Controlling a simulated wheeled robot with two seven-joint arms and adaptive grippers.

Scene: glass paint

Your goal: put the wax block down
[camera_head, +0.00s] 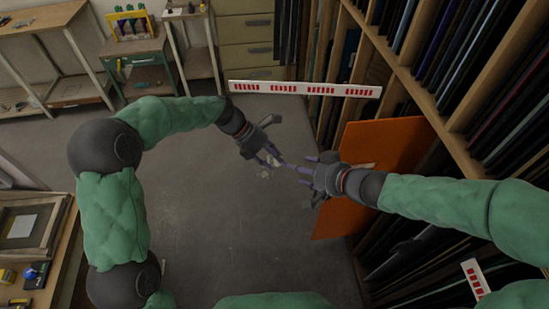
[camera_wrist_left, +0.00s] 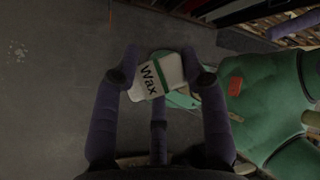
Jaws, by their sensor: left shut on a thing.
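The wax block (camera_wrist_left: 152,80) is white with a green band and dark "Wax" lettering. It sits tilted between the fingers of my left gripper (camera_wrist_left: 160,80) in the left wrist view. In the head view my left gripper (camera_head: 270,158) is shut on the small pale block (camera_head: 277,161), held in the air over the grey floor. My right gripper (camera_head: 300,177) is close to its right, its fingers spread and apparently empty, in front of an orange panel. The two grippers' fingertips are close together; whether they touch is unclear.
The orange panel (camera_head: 383,140) leans out of a wooden rack (camera_head: 455,110) of upright sheets on the right. A white strip with red marks (camera_head: 305,89) lies behind the grippers. A green cabinet (camera_head: 146,75) stands back left. A wooden bench (camera_head: 62,265) is front left. The middle floor is clear.

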